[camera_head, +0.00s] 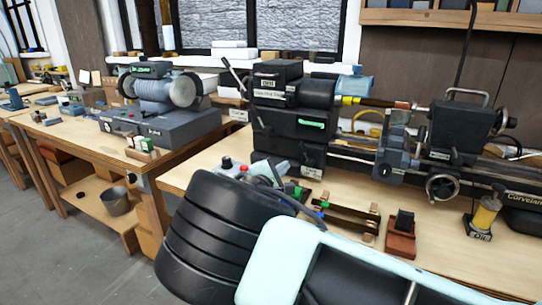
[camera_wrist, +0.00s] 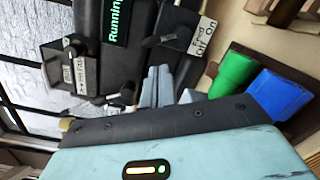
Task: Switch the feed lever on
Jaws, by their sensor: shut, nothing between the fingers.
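The feed lever (camera_wrist: 160,40) is a small dark handle beside a white label (camera_wrist: 203,36) reading Feed, Off and On in the wrist view. I cannot tell which word it points at. The plate is on the dark lathe headstock (camera_head: 287,115), below a green Running sign (camera_head: 311,124), which also shows in the wrist view (camera_wrist: 117,20). My gripper (camera_wrist: 157,72) has its blue-grey fingers together, empty, a little short of the lever. Contact with the lever is not visible. In the head view my arm hides much of the area in front of the headstock.
Green (camera_wrist: 232,72) and blue (camera_wrist: 279,95) blocks lie right of my fingers in the wrist view. On the bench stand a brown block holder (camera_head: 401,240) and a yellow oiler (camera_head: 486,215). A bench grinder (camera_head: 160,95) stands on the left table. Bare bench lies at front right.

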